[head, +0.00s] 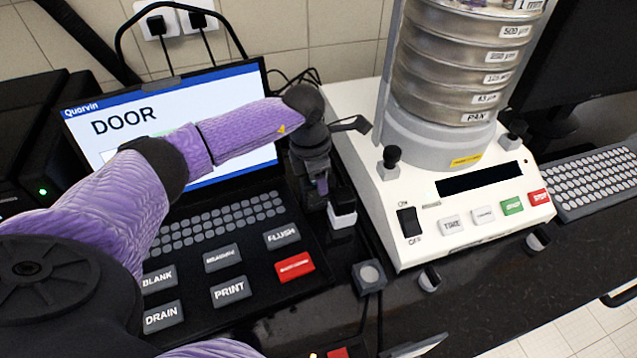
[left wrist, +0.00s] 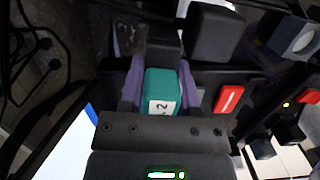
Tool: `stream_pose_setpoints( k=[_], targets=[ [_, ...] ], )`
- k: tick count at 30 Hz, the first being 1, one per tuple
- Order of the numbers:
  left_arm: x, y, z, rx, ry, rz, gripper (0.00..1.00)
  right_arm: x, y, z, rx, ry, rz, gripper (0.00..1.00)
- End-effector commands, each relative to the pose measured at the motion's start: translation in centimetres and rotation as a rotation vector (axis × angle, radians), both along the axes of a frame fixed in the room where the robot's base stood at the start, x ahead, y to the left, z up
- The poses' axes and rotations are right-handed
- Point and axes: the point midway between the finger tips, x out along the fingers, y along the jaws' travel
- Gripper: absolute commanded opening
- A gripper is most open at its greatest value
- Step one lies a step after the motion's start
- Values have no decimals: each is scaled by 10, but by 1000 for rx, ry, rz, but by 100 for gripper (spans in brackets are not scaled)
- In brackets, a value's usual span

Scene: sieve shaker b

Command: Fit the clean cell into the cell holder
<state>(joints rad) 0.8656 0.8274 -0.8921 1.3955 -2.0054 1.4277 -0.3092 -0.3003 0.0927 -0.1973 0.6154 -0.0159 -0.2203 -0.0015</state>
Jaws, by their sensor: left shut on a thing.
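My left gripper (head: 318,185) points down over the right edge of the laptop-like instrument (head: 215,262). In the left wrist view its purple fingers (left wrist: 160,92) are shut on a teal block (left wrist: 162,90) with a white label reading 2. I cannot tell whether this is the clean cell; the fingers and arm hide it in the head view. A small black-and-white block (head: 341,208) stands just right of and below the gripper, and shows black in the left wrist view (left wrist: 215,30). I cannot identify the cell holder for certain. My right gripper is not in view.
The sieve shaker (head: 440,200) with its stacked sieves (head: 462,60) stands close on the right. A small grey block with a round top (head: 369,275) sits in front. A red button (head: 294,267) is on the instrument. A keyboard (head: 595,180) lies far right.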

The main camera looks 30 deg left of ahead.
Motion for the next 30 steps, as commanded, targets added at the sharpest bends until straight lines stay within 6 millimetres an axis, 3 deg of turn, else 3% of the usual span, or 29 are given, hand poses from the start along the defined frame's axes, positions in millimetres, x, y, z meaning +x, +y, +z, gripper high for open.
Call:
stream_pose_setpoints(
  k=[9,12,17,20,30],
  targets=[
    [1,0,80,0,-6,0,0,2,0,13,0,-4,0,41],
    [1,0,92,0,-4,0,0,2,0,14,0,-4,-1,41],
    [-1,-4,95,-1,-2,-65,0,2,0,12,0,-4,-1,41],
    [-5,-17,93,-1,-2,-265,0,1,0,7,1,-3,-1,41],
    [-40,-75,85,-1,-1,-1409,0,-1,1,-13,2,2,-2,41]
  ],
)
